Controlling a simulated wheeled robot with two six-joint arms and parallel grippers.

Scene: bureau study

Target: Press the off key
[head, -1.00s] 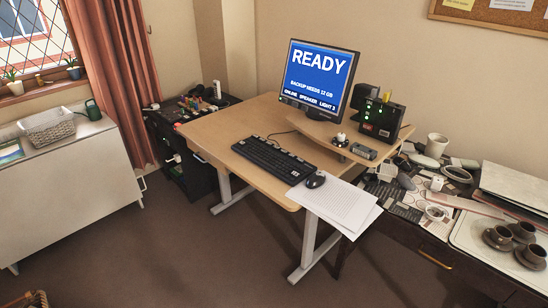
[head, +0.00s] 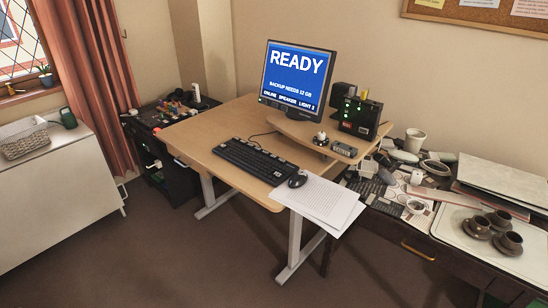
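No key marked off can be made out at this size, so I cannot tell where it is. A black keyboard (head: 250,160) lies on the wooden desk (head: 205,145), with a mouse (head: 298,179) at its right end. A monitor (head: 295,80) behind it shows READY on blue, with smaller lines of text. On the raised shelf are a small grey device (head: 344,149), a small white-topped item (head: 320,140) and a black box (head: 358,118) with green lights. Neither of my grippers is in view.
Paper sheets (head: 318,205) overhang the desk's front right corner. A dark table (head: 405,230) at the right holds a tray (head: 453,226) with brown cups and much clutter. A low black cabinet (head: 170,165) and a white cabinet (head: 55,200) stand at the left. The carpet (head: 190,255) in front is clear.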

